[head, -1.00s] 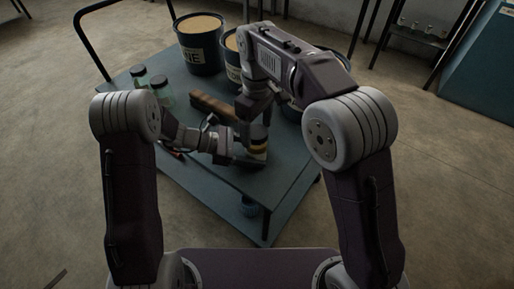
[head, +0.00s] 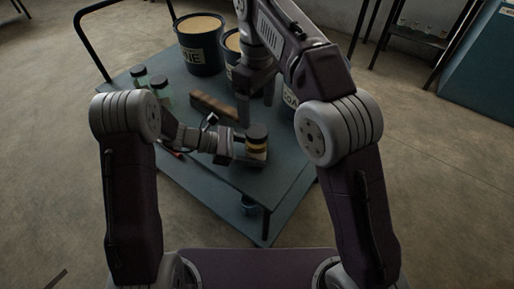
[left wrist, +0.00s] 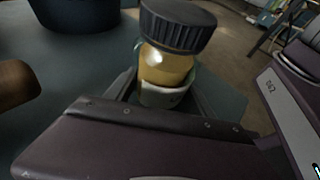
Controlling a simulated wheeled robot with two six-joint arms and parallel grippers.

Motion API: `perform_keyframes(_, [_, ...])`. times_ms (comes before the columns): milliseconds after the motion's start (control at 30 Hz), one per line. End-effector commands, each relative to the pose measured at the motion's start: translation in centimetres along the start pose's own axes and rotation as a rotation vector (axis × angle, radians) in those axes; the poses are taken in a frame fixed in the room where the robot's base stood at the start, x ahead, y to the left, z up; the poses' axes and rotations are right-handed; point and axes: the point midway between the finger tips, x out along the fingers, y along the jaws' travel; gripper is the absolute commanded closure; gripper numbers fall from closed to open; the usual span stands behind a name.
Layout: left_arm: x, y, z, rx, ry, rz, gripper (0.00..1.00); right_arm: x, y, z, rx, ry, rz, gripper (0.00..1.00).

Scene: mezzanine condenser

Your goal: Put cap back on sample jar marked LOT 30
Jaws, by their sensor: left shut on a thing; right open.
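The sample jar (head: 257,150) has amber contents and a pale band low down; no lot number is readable. It stands near the right side of the blue cart top. A dark ribbed cap (head: 257,132) sits on its mouth; in the left wrist view the cap (left wrist: 178,27) covers the top of the jar (left wrist: 165,75). I cannot tell whether it is tight. My left gripper (head: 240,151) is shut around the jar from the left. My right gripper (head: 256,104) is open and empty, above and behind the cap, apart from it.
Two other dark-capped jars (head: 139,76) (head: 161,87) stand at the cart's left. A brown block (head: 214,106) lies behind my left gripper. Labelled buckets (head: 200,54) line the back.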

Motion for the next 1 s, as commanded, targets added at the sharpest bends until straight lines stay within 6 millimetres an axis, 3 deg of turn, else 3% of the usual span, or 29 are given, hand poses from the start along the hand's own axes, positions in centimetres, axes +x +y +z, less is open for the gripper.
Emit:
perform_keyframes(133, [0.0,-0.1,-0.2,-0.003,0.004,-0.001,1.0,0.1,0.0,0.0,0.0,0.0,0.0,0.21])
perform_keyframes(167, [0.0,-0.1,-0.2,-0.003,0.004,-0.001,0.33,0.1,0.0,0.0,0.0,0.0,0.0,0.21])
perform_keyframes(233, [0.0,-0.1,-0.2,-0.003,0.003,-0.001,0.13,0.1,0.0,0.0,0.0,0.0,0.0,0.21])
perform_keyframes(633, [-0.5,0.0,0.1,-0.002,0.002,0.001,0.13,-0.3,0.0,0.0,0.0,0.001,0.0,0.21])
perform_keyframes(1000, [-7.4,0.1,0.2,-0.003,0.002,0.003,0.13,-3.4,0.0,0.0,0.0,0.001,0.0,0.21])
